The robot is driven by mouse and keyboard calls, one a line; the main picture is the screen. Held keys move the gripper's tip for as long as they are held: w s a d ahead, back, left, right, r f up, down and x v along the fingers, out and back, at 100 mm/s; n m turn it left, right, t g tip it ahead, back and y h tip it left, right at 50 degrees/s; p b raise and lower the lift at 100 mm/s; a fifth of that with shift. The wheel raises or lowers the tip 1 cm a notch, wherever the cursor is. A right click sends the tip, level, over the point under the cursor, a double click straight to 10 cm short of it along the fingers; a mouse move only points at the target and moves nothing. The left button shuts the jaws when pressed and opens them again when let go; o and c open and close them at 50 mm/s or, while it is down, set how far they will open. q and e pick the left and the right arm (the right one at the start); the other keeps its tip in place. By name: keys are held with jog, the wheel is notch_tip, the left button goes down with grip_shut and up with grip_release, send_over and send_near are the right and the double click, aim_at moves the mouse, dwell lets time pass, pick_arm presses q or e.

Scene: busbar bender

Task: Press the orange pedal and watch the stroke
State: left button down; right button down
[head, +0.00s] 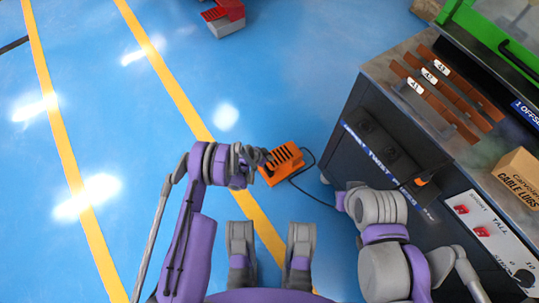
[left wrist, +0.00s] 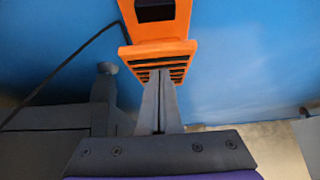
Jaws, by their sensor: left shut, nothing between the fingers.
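The orange pedal (head: 286,161) stands on the blue floor, with dark ribs across its top and a black cable running from it. My left gripper (head: 264,158) is at its left side in the head view. In the left wrist view the shut, empty fingers (left wrist: 159,78) point at the ribbed tread of the pedal (left wrist: 158,50), with the tips overlapping its near edge. I cannot tell whether they touch or press it.
A dark machine bench (head: 350,135) stands right of the pedal, carrying several copper-coloured bars (head: 440,92), a cable lugs box (head: 518,178) and a white control panel (head: 488,232). A red-and-grey object (head: 226,18) lies at the top. The floor left of the pedal is clear, with yellow lines.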

pick_arm(q)
jog(key=shift+f, duration=0.25)
